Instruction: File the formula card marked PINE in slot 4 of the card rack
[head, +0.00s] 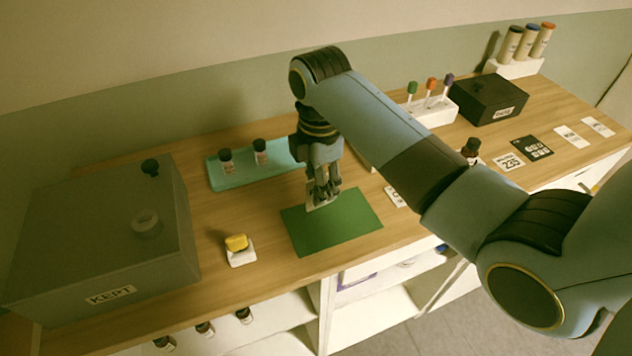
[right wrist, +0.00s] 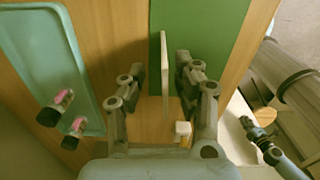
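My right gripper (head: 322,198) is low over the green mat (head: 345,225), pointing down. In the right wrist view a thin pale card (right wrist: 164,60) stands edge-on between its fingers (right wrist: 161,65). A gap shows on the card's left side, and it is close to the right finger. The card's marking cannot be read. In the head view a bit of it shows under the fingertips. No card rack with numbered slots can be made out; my right arm hides part of the table. Grey linkage at the right of the wrist view may be my left gripper (right wrist: 265,140); its state is unclear.
A teal tray (head: 223,183) with two small bottles lies behind the mat. A yellow block (head: 236,242) on a white base and a large grey KEPT box (head: 100,240) are left. A partly hidden card (head: 394,196), a dark bottle (head: 471,150) and a black box (head: 490,98) are right.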

